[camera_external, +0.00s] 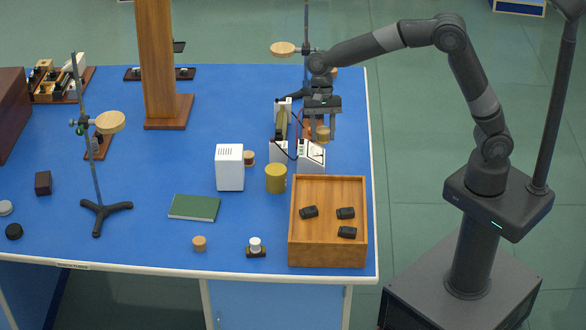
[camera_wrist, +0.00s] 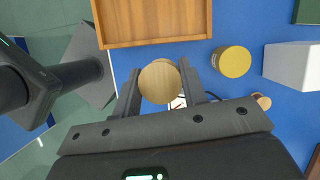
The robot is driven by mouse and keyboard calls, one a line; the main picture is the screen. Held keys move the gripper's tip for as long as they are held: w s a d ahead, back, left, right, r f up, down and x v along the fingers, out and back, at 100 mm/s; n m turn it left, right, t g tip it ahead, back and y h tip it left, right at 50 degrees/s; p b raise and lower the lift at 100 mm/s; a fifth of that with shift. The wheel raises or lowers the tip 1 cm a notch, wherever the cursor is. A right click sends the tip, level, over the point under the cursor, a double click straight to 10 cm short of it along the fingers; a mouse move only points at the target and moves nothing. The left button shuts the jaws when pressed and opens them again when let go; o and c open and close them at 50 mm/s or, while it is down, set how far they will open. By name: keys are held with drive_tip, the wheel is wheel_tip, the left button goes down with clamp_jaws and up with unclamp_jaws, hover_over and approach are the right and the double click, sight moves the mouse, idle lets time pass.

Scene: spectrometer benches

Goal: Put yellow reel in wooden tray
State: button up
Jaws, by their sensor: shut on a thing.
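My gripper (camera_external: 322,141) is shut on a small reel with a round, pale wooden end (camera_wrist: 160,82). Its side looks yellowish in the external view (camera_external: 323,134), so I take it to be the yellow reel. The gripper holds it above the table, just behind the wooden tray (camera_external: 327,255). The tray is an open box, and three black cylinders lie inside it. In the wrist view the tray's near rim (camera_wrist: 155,42) lies beyond the fingertips. The reel is apart from the tray.
A yellow cylinder (camera_external: 276,179) and a white box (camera_external: 229,168) stand left of the tray. A meter with wires (camera_external: 312,157) stands behind it, under the gripper. Another reel (camera_external: 249,158) and a small orange-brown piece (camera_external: 200,243) are on the blue table. The tray's middle has free room.

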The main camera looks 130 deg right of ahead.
hover_over(313, 196)
drive_tip(key=s+d, duration=0.1)
drive_tip(key=d, duration=0.1)
drive_tip(key=f, duration=0.6)
drive_tip(key=shift+a+f, duration=0.25)
drive_tip(key=shift+f, duration=2.15)
drive_tip(key=shift+f, duration=0.1)
drive_tip(key=o, duration=1)
drive_tip(key=shift+c, duration=0.2)
